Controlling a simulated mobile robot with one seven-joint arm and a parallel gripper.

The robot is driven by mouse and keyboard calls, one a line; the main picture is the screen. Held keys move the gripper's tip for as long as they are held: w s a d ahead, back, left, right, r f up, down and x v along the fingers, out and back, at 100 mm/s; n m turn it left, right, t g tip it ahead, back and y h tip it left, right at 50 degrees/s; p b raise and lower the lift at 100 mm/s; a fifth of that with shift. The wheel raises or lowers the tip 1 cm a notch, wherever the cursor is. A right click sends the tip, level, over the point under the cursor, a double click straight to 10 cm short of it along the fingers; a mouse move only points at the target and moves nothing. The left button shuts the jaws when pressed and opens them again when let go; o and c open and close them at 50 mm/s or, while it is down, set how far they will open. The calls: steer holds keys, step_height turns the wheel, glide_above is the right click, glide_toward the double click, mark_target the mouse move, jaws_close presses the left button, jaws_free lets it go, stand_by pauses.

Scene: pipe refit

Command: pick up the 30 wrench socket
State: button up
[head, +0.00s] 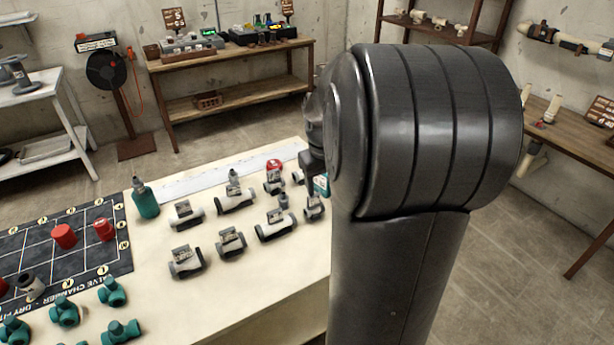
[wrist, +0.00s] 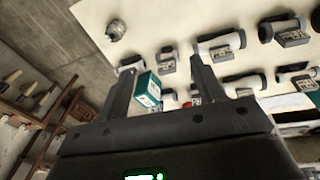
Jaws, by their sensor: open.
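In the wrist view, a short grey metal cylinder (wrist: 115,29), which looks like a socket, stands alone on the pale table top (wrist: 175,22). I cannot read a size on it. My gripper (wrist: 163,64) is open, and nothing shows held in its fingers. The cylinder lies beyond the left fingertip, apart from it. In the head view my own arm covers the right part of the table, and I cannot make out the cylinder or the fingers there.
A teal and white box (wrist: 147,90) shows between the fingers in the wrist view. Several grey-white pipe fittings (head: 236,202) stand on the table, with a teal bottle (head: 145,199) and a dark grid mat (head: 65,250) to the left. Bare table surrounds the cylinder.

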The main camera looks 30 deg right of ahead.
steer(key=shift+m+g+y, duration=0.4)
steer(key=shift+g+y, duration=0.1)
steer(key=shift+y, duration=0.2)
steer(key=d+f, duration=0.3)
steer(key=d, duration=0.1)
steer(key=d+f, duration=0.3)
steer(key=d, duration=0.2)
steer(key=d+f, duration=0.4)
steer(key=shift+w+d, duration=0.15)
steer(key=shift+w, duration=0.15)
steer(key=shift+d+f, duration=0.2)
steer(key=shift+f, duration=0.05)
step_height(320, 180, down, 5)
steer(key=shift+s+f, duration=0.1)
steer(key=shift+f, duration=0.05)
steer(key=f, duration=0.2)
steer(key=s+f, duration=0.1)
steer(key=f, duration=0.1)
steer(key=shift+a, duration=0.1)
steer(key=shift+w+f, duration=0.1)
steer(key=shift+f, duration=0.5)
steer(key=shift+c, duration=0.5)
steer(key=c, duration=1.1)
